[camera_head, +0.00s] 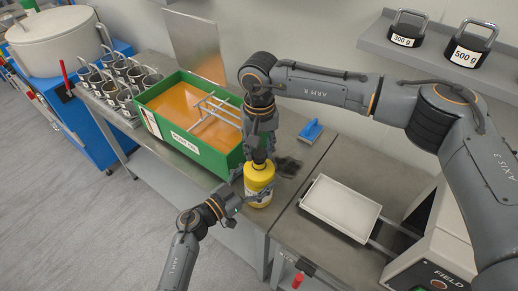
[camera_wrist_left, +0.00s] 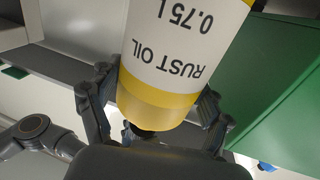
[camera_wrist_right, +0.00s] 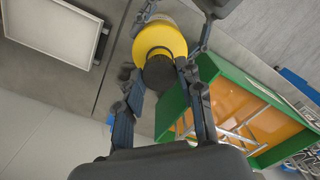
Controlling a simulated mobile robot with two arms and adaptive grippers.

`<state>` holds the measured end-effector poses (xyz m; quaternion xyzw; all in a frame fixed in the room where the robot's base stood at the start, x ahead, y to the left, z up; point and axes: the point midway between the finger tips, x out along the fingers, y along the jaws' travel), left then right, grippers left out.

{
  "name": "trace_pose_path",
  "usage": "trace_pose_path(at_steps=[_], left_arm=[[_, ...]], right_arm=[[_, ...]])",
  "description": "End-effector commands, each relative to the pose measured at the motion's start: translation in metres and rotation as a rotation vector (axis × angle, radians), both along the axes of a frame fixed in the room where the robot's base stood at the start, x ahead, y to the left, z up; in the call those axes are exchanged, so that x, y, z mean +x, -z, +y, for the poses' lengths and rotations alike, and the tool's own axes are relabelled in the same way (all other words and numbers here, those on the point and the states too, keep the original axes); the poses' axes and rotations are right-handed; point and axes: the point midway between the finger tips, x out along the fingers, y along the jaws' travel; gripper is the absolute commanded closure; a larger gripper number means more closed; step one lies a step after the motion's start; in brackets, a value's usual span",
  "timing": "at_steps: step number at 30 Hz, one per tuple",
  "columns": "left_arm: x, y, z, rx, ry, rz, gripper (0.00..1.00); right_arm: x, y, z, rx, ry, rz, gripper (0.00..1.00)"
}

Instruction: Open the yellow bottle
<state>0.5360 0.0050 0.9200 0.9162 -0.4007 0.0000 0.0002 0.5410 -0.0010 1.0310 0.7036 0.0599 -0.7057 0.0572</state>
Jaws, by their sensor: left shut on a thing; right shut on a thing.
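The yellow bottle (camera_head: 259,184) stands upright near the front edge of the bench. Its white label reads "RUST OIL 0.75 L" in the left wrist view (camera_wrist_left: 178,50). My left gripper (camera_head: 246,193) is shut around the bottle's body, with a finger on each side of it in the left wrist view. My right gripper (camera_head: 259,158) points down from above and is shut on the bottle's dark cap (camera_wrist_right: 159,73). The fingers hide most of the cap in the head view. The cap sits at the top of the bottle; I cannot tell whether it is loose.
A green tank (camera_head: 205,166) with orange liquid and a rack stands just left of the bottle. A white tray (camera_head: 341,206) lies to the right. A blue brush (camera_head: 311,131) and a dark stain lie behind. Several metal cups (camera_head: 112,77) stand far left; weights (camera_head: 470,43) sit on a shelf.

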Motion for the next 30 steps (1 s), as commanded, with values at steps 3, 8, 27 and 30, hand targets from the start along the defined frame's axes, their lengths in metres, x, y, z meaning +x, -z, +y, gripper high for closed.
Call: trace_pose_path(at_steps=[3, 8, 27, 30], left_arm=[[0.0, 0.0, 0.0, 0.0, 0.001, 0.0, 1.0], [0.0, 0.0, 0.0, 0.0, 0.0, 0.0, 1.0], [0.0, 0.0, 0.0, 0.0, 0.0, 0.0, 0.0], [0.0, 0.0, 0.0, 0.0, 0.0, 0.0, 0.0]], right_arm=[[0.001, -0.011, 0.0, 0.002, 0.0, -0.004, 1.0], [0.001, -0.032, 0.0, 0.001, 0.0, -0.003, 1.0], [0.0, -0.038, 0.0, 0.0, 0.0, 0.0, 1.0], [0.0, -0.038, 0.0, 0.0, 0.0, -0.001, 1.0]])
